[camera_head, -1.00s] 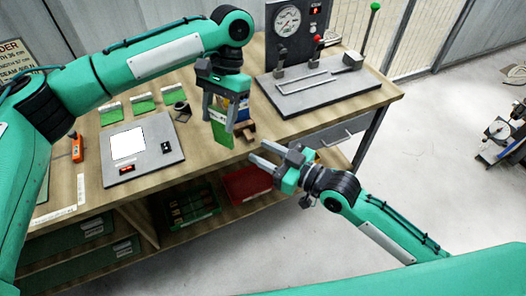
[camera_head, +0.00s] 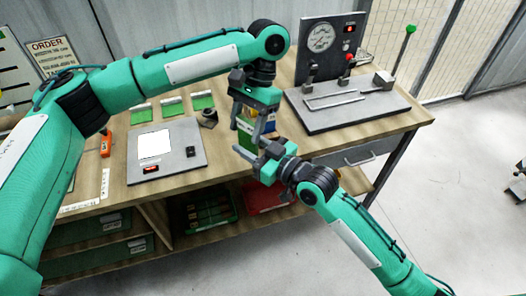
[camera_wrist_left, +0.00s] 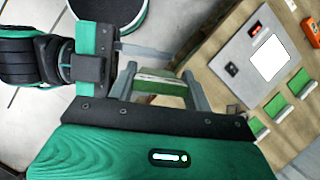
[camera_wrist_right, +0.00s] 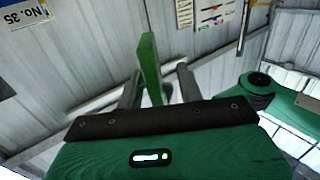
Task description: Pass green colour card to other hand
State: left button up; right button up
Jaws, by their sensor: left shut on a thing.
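The green colour card (camera_head: 244,134) is held above the bench's front edge by my left gripper (camera_head: 254,122), which is shut on it. In the left wrist view the card (camera_wrist_left: 163,84) spans between the left fingers, its pale edge facing the camera. My right gripper (camera_head: 256,156) is open just below and in front of the left one. In the right wrist view the green card (camera_wrist_right: 150,62) stands edge-on in the gap between the right fingers (camera_wrist_right: 158,88), nearer the left finger. I cannot tell whether the right fingers touch it.
On the bench (camera_head: 120,190) lie several green cards (camera_head: 172,106), a grey panel with a white square (camera_head: 180,163), a dark round cup (camera_head: 208,118) and an orange tool (camera_head: 105,144). A gauge stand with a grey plate (camera_head: 350,112) is right. A red bin (camera_head: 268,197) sits on the shelf below.

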jog(key=shift+w+a, duration=0.35)
jog(key=shift+a, duration=0.1)
grip_shut()
pick_arm(q)
jog(key=o, duration=1)
jog(key=shift+o, duration=0.2)
